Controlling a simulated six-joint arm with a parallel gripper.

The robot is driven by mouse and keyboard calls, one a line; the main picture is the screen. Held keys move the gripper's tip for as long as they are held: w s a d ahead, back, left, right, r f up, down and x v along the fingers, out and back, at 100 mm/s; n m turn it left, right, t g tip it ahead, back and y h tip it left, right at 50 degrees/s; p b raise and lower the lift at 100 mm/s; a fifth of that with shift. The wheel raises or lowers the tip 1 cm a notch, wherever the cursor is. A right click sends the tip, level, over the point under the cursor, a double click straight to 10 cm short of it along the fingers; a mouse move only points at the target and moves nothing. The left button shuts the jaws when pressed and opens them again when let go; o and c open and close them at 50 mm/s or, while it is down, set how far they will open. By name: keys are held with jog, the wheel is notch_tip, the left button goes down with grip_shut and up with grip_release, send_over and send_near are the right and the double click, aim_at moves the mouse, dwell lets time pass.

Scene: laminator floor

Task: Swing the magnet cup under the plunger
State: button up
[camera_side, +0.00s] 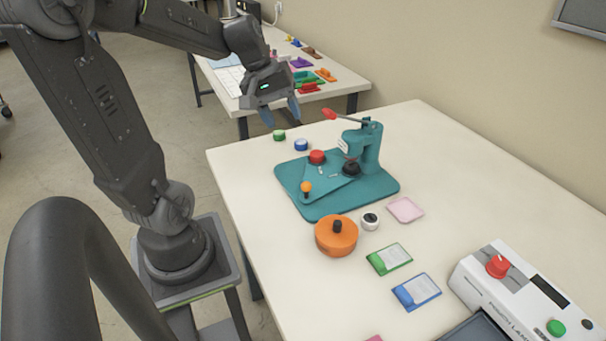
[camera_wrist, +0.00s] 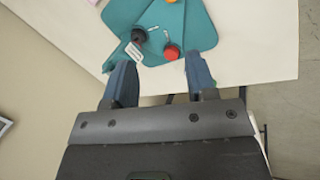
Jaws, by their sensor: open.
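A teal press (camera_side: 368,150) stands on a teal base plate (camera_side: 335,208) on the table. A red round cup (camera_side: 317,156) and an orange knob (camera_side: 306,187) sit on a swing plate in front of it. The red cup lies to the left of the black round part (camera_side: 351,168) at the foot of the press; I cannot tell which part is the plunger. A lever with a red grip (camera_side: 329,113) reaches left from the press top. My gripper (camera_side: 281,113) is open and empty, above and behind the cup. In the wrist view, the red cup (camera_wrist: 171,52) shows just beyond the open fingers.
Green (camera_side: 279,135) and blue (camera_side: 301,145) discs lie behind the plate. An orange pot (camera_side: 336,236), white disc (camera_side: 370,221), pink tray (camera_side: 405,209) and cards (camera_side: 389,259) lie in front. A laminator (camera_side: 520,295) stands at right. The table's back right is clear.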

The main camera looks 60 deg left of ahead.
jog(key=w+a+f+m+g+h, duration=0.15)
jog(key=w+a+m+g, duration=0.45)
jog(key=w+a+m, duration=0.85)
jog(key=s+d+f+m, duration=0.1)
jog(key=f, duration=0.3)
jog(key=s+d+f+m, duration=0.1)
jog(key=d+f, duration=0.1)
jog(key=f, duration=0.3)
jog(key=s+d+f+m, duration=0.1)
jog(key=s+f, duration=0.1)
jog(key=f, duration=0.3)
jog(key=shift+s+d+h, duration=0.1)
jog(key=shift+d+h, duration=0.15)
jog(key=shift+d, duration=0.15)
jog(key=s+d, duration=0.1)
jog(key=d, duration=0.2)
jog(key=s+d, duration=0.2)
jog(key=d, duration=0.1)
jog(key=s+d, duration=0.1)
jog(key=d, duration=0.3)
jog(key=shift+s+f, duration=0.1)
jog(key=shift+s, duration=0.25)
jog(key=shift+s+d+f, duration=0.3)
jog(key=shift+d+f, duration=0.35)
jog(key=shift+f, duration=0.1)
jog(key=shift+s+d+f, duration=0.1)
jog(key=shift+d+f, duration=0.1)
jog(key=shift+f, duration=0.45)
jog(key=shift+c, duration=0.2)
grip_shut()
